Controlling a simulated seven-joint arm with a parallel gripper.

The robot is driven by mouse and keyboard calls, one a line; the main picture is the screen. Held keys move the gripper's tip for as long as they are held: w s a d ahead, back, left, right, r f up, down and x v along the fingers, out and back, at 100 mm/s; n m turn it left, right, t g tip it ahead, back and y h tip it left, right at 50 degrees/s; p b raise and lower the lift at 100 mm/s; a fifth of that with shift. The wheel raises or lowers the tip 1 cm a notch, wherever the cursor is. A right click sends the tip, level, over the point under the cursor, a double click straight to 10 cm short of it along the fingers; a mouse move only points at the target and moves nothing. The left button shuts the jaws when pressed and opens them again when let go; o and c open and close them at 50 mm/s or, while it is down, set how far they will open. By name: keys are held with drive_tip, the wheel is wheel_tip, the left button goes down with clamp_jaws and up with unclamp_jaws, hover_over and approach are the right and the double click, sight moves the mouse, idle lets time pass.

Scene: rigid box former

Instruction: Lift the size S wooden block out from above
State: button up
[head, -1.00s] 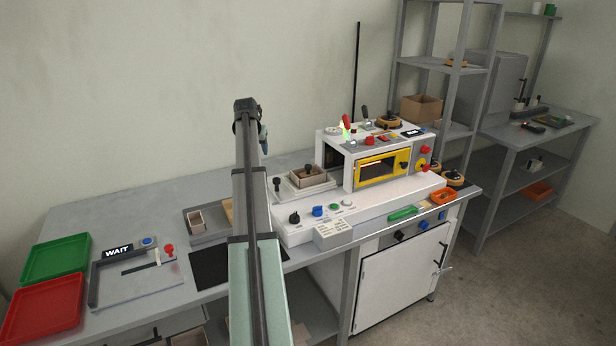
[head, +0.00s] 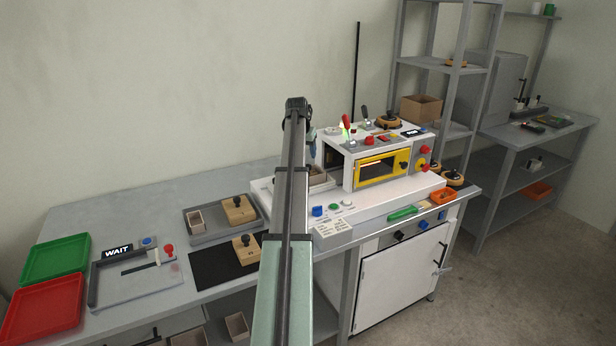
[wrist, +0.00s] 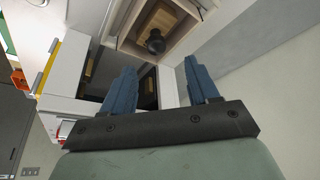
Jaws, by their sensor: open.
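A wooden block (wrist: 163,20) with a black knob (wrist: 155,42) sits inside an open-topped box (wrist: 126,42) in the wrist view. No size mark is readable on the block. My gripper (wrist: 160,84) is open and empty, its two blue fingers apart, with the box beyond the fingertips. In the head view my gripper (head: 311,138) is beside the machine, and my arm covers most of the box (head: 319,178); the block in it is hidden there.
The white machine (head: 380,152) with a yellow-framed window stands right of my arm. Two other knobbed wooden blocks stand to the left, one on a grey tray (head: 205,238) and one on a black mat (head: 212,270). Green (head: 56,256) and red (head: 42,305) trays lie far left.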

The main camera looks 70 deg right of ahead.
sight(308, 164)
drive_tip(key=shift+s+x, duration=0.2)
drive_tip(key=shift+x, duration=3.75)
drive_tip(key=shift+a, duration=0.1)
clamp_jaws()
drive_tip(key=shift+r, duration=0.1)
